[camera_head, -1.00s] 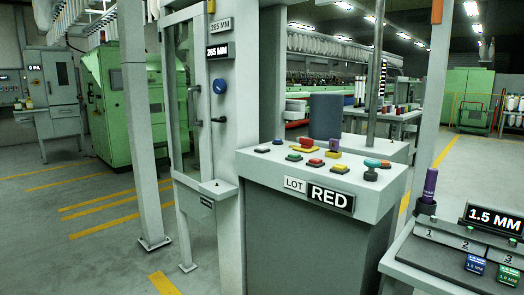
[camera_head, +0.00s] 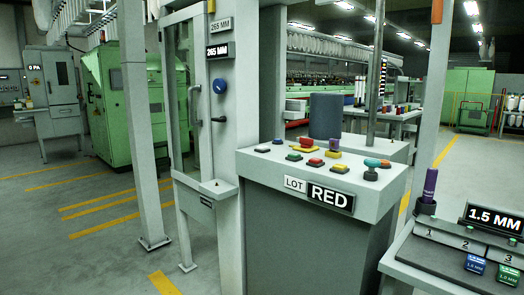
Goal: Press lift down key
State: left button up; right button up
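A grey console (camera_head: 251,166) stands in the middle with several keys on its sloped top. I cannot read any label marking a lift down key. Neither of my grippers is in view.
A sign (camera_head: 330,196) on the console front reads RED. At the lower right a bench (camera_head: 425,262) carries a 1.5 MM display (camera_head: 493,218) and a purple spool (camera_head: 430,186). A grey post (camera_head: 139,130) and a tall glazed frame (camera_head: 186,120) stand left. Floor is open at far left.

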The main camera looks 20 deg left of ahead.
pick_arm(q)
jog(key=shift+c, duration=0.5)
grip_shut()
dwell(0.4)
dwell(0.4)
